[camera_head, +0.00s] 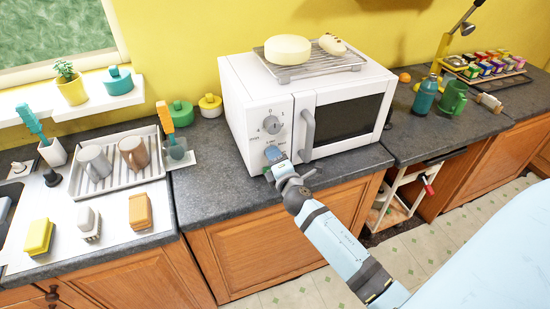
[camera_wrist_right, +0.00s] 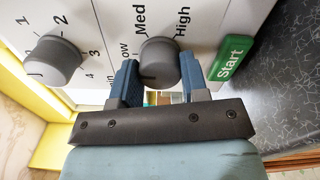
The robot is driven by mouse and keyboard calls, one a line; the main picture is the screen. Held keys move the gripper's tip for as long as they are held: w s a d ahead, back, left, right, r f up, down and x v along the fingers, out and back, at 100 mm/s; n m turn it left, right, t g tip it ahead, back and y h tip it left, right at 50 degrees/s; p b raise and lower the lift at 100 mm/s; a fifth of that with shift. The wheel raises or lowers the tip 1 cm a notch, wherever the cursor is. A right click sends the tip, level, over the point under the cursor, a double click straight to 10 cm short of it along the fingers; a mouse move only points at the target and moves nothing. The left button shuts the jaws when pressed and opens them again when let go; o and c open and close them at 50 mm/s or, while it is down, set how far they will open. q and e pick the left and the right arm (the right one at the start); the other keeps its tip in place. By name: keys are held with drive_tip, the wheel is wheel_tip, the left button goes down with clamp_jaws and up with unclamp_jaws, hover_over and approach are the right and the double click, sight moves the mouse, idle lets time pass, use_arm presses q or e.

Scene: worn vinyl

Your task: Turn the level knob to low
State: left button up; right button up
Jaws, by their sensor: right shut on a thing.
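The white microwave (camera_head: 267,100) stands on the dark counter with its control panel left of the door. The grey level knob (camera_wrist_right: 158,62) shows in the right wrist view, with Low, Med and High printed around it; its exact setting is hard to read. My right gripper (camera_head: 274,157) is at the lower part of the panel and hides this knob in the head view. In the right wrist view, its blue fingers (camera_wrist_right: 159,72) sit on both sides of the knob, shut on it. My left gripper is not in view.
The numbered upper knob (camera_head: 272,124) is just above; it also shows in the right wrist view (camera_wrist_right: 52,62). A green Start button (camera_wrist_right: 231,58) is close by. The door handle (camera_head: 308,131) is right of my gripper. A rack (camera_head: 297,70) with food tops the microwave.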

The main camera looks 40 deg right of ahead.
drive_tip(key=shift+d+r, duration=0.1)
drive_tip(key=shift+r, duration=0.1)
idle(0.4)
drive_tip(key=o, duration=0.9)
drive_tip(key=shift+w, duration=0.1)
drive_tip(key=shift+o, duration=0.2)
drive_tip(key=shift+f, duration=0.15)
drive_tip(key=b+v, duration=0.2)
drive_tip(key=v, duration=1.2)
drive_tip(key=shift+b, duration=0.35)
drive_tip(key=shift+w, duration=0.15)
